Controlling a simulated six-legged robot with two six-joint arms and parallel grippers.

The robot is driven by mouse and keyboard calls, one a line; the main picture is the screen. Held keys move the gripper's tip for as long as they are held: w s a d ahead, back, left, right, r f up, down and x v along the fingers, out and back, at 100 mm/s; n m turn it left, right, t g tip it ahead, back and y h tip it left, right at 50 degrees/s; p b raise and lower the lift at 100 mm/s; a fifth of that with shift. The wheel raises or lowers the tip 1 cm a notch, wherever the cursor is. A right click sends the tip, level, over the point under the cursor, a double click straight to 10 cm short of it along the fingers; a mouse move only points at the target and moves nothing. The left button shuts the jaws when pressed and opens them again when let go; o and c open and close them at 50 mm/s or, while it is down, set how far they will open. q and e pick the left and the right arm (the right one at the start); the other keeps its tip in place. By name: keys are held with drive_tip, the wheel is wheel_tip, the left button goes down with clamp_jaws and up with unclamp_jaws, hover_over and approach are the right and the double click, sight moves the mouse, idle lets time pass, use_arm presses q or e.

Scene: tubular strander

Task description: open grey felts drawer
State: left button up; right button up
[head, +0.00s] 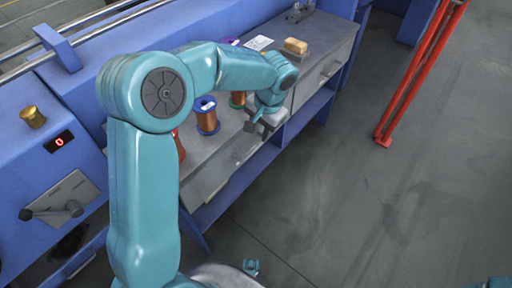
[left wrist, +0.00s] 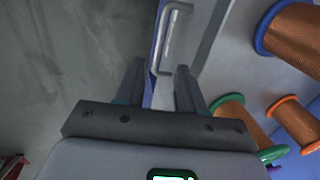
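Two grey drawer fronts show under the bench top in the head view, a left one (head: 222,172) and a right one (head: 318,82). No label is readable on either, so I cannot tell which holds felts. Both look closed. My left gripper (head: 262,128) is at the bench's front edge, near the right end of the left drawer. In the left wrist view its two fingers (left wrist: 158,88) are apart with nothing between them. A grey bar handle (left wrist: 169,40) on a drawer front lies beyond the fingertips, apparently not touched.
Copper-wound spools stand on the bench, including a blue-rimmed one (head: 207,115) close to my left arm. A tan block (head: 296,46) sits at the far right. A red frame (head: 418,75) stands on the floor at right. Floor before the bench is clear.

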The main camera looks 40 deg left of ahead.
sight(255, 148)
use_arm(q)
drive_tip(key=f, duration=0.2)
drive_tip(key=a+f+b, duration=0.1)
drive_tip(key=f, duration=0.5)
drive_tip(key=shift+a+b, duration=0.2)
drive_tip(key=shift+b, duration=0.15)
clamp_jaws()
